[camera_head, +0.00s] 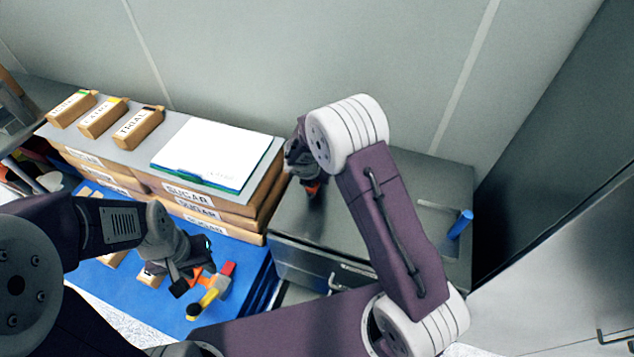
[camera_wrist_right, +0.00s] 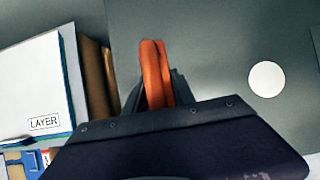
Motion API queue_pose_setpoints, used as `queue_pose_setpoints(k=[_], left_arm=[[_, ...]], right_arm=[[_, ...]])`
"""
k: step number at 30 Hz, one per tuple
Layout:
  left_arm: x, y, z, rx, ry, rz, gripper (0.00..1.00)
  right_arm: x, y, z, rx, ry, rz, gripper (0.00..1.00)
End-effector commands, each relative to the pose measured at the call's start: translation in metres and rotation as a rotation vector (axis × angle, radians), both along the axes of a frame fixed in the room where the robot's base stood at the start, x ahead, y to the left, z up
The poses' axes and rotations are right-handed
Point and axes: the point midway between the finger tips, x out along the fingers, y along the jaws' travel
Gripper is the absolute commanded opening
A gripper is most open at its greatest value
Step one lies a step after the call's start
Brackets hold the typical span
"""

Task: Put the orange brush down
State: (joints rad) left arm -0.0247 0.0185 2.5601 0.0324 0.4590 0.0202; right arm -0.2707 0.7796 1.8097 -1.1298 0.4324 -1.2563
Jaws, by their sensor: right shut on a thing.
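The orange brush (camera_wrist_right: 155,75) stands out beyond my right gripper (camera_wrist_right: 157,98) in the right wrist view, held between its fingers. In the head view my right gripper (camera_head: 303,165) is over the left part of the dark grey cabinet top (camera_head: 335,225), beside the sugar boxes. A small orange-red bit of the brush (camera_head: 312,188) shows below it, close to the cabinet top; I cannot tell whether it touches. My left gripper (camera_head: 194,278) looks open, its tips apart, low over the blue surface (camera_head: 230,258) near small orange, yellow and red pieces.
Sugar boxes (camera_head: 188,194) bear a white sheet with a blue edge (camera_head: 215,150) and several small labelled boxes (camera_head: 138,126). A blue cylinder (camera_head: 460,224) is at the cabinet's right. A white disc (camera_wrist_right: 267,79) lies right of the brush in the wrist view. The cabinet's middle looks clear.

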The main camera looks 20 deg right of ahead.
Motion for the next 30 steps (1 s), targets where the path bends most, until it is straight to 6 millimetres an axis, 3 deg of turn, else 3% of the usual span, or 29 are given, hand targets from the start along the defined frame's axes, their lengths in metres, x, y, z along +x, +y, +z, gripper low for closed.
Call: queue_pose_setpoints(k=[1,4,17,18,19,30], left_arm=[[0.000,0.000,-0.007,0.000,0.000,0.000,0.36],[0.000,0.000,-0.010,0.000,0.000,0.000,0.36],[0.000,0.000,-0.015,0.000,0.000,0.000,0.36],[0.000,0.000,-0.013,0.000,0.000,0.000,0.36],[0.000,0.000,-0.013,0.000,0.000,0.000,0.36],[0.000,0.000,-0.006,0.000,0.000,0.000,0.36]], right_arm=[[-0.001,-0.001,-0.016,-0.002,0.005,0.001,0.00],[-0.001,-0.001,-0.028,-0.001,0.003,-0.001,0.00],[0.000,-0.001,-0.035,0.000,0.001,-0.001,0.00],[0.000,-0.001,-0.033,0.000,0.001,-0.001,0.42],[0.000,-0.001,-0.033,0.000,0.001,-0.001,0.50],[0.000,-0.001,-0.025,0.000,0.001,-0.001,0.52]])
